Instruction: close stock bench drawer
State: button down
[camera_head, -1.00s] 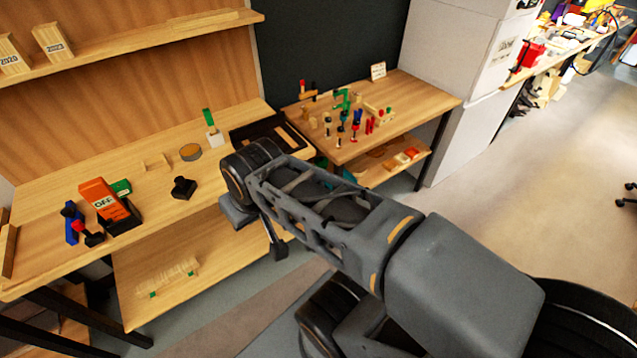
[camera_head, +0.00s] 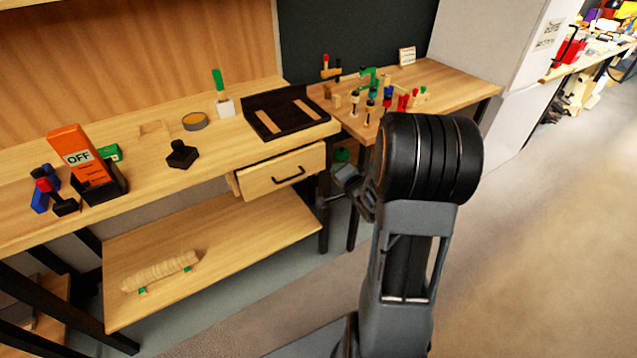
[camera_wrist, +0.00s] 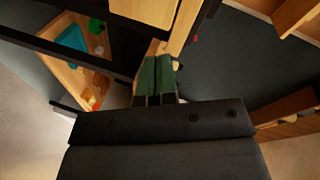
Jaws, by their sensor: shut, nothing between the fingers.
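The stock bench drawer (camera_head: 283,171) is a light wooden front with a black bar handle (camera_head: 289,174), under the right end of the left bench in the head view. It stands out from the bench, partly open. My gripper (camera_wrist: 156,62) shows in the wrist view as two dark green fingers held together, empty. In the head view my wrist is to the right of the drawer, apart from the handle, and the fingertips are hard to make out. A pale wooden piece lies beyond the fingers in the wrist view; I cannot tell if it is the drawer.
The bench top (camera_head: 225,150) holds a black tray (camera_head: 262,128), an orange OFF box (camera_head: 75,150) and small tools. A lower shelf (camera_head: 215,240) carries a wooden piece. A second bench (camera_head: 455,85) with several tools stands to the right. Open floor (camera_head: 540,220) lies at right.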

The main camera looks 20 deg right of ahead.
notch_tip(320, 180, down, 6)
jog(key=s+m+t+y+b, duration=0.1)
jog(key=m+t+y+b, duration=0.1)
jog(key=m+b, duration=0.1)
jog(key=b, duration=0.2)
send_near(314, 161)
jog(key=shift+t, duration=0.3)
jog(key=w, duration=0.7)
jog(key=shift+w+a+f, duration=0.15)
jog(key=shift+w+a, duration=0.1)
jog(key=shift+a, duration=0.05)
